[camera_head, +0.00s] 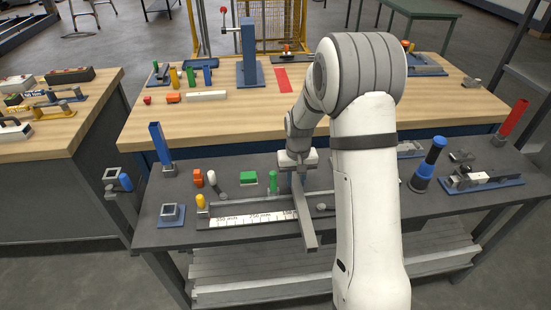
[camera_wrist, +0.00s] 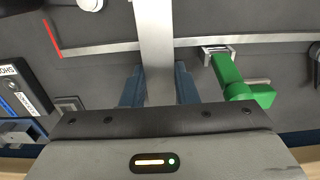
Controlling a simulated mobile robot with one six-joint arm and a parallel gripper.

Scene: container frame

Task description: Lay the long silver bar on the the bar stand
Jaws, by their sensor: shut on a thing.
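The long silver bar (camera_head: 304,218) hangs out from my gripper (camera_head: 297,172) toward the front edge of the dark bench, crossing above the ruler rail. In the wrist view the bar (camera_wrist: 157,45) runs up the picture between the two blue fingers of my gripper (camera_wrist: 159,85), which are shut on it. The bar's far end is cut off by the top of the wrist view. I cannot tell for sure which fixture is the bar stand. My arm hides part of the bench to the right of the bar.
A ruler rail (camera_head: 250,218) lies along the bench front. A green clamp (camera_head: 273,180) stands close to the bar and also shows in the wrist view (camera_wrist: 228,75). A green block (camera_head: 248,178) and blue cylinder (camera_head: 428,163) stand nearby. Long bars (camera_head: 245,285) lie on the shelf below.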

